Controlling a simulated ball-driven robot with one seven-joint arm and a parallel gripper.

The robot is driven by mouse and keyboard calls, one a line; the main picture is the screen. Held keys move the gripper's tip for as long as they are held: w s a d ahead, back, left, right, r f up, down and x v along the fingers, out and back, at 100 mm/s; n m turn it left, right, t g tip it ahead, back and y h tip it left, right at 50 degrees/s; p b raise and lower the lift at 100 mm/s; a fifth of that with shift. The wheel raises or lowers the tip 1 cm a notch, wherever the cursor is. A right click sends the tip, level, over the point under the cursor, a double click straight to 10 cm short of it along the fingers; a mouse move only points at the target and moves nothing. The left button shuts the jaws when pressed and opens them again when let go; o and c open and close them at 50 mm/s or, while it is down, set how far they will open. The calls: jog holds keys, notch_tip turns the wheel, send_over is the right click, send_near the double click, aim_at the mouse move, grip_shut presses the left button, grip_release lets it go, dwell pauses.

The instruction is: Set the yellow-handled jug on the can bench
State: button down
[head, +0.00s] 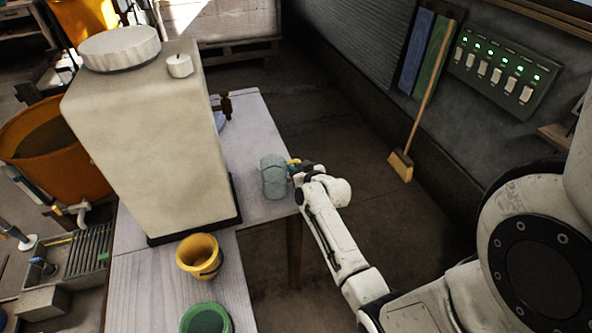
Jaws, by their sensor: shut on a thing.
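The jug (273,177) is a pale grey-green vessel with a bit of yellow at its right side, where the handle is. My gripper (297,170) is shut on this handle from the right and mostly hides it. The jug is upright, in line with the right edge of the pale wooden bench (262,133). I cannot tell whether its base touches the top. I take this bench, which carries a large cream can-like container (148,140), as the can bench.
A yellow bucket (200,257) and a green bucket (206,319) stand at the bench's near end. A small brown tap-like object (225,105) is behind the container. An orange tub (50,150) is at left. A broom (402,164) leans on the right wall.

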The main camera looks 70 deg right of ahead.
jog(key=shift+f, duration=0.25)
jog(key=shift+f, duration=0.15)
jog(key=c, duration=1.1)
grip_release()
jog(key=shift+o, duration=0.2)
